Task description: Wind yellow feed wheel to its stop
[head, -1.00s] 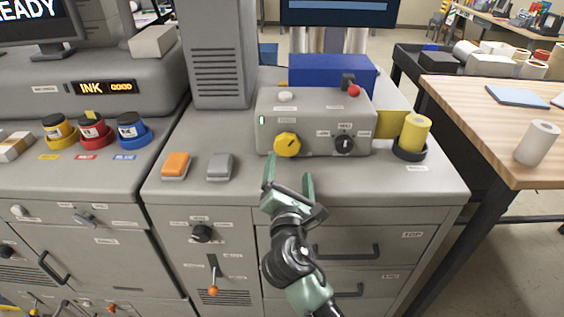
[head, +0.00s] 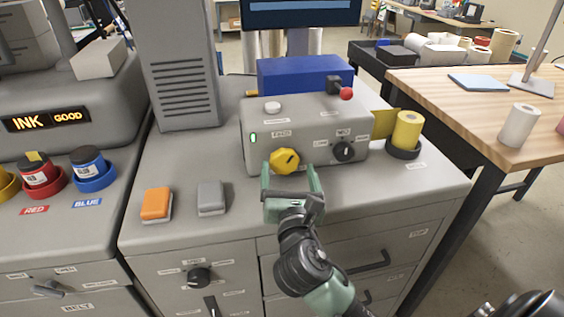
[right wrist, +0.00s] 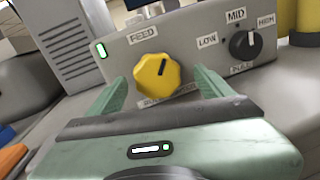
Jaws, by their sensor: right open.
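The yellow feed wheel (head: 285,161) is a lobed knob with a dark pointer mark on the front of the grey control box (head: 205,0). It also shows in the right wrist view (right wrist: 157,79), under the FEED label. My right gripper (head: 289,174) is open, its fingers pointing at the box just in front of and below the wheel. In the right wrist view the right gripper (right wrist: 160,86) has one finger on each side of the wheel, with gaps between. I cannot tell any contact. My left gripper is not in view.
A black LOW-MID-HIGH dial (head: 344,151) sits right of the wheel, and a red-tipped lever (head: 345,93) is above it. Orange (head: 156,204) and grey (head: 211,198) pads lie left on the cabinet top. A yellow roll (head: 407,130) stands at the right.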

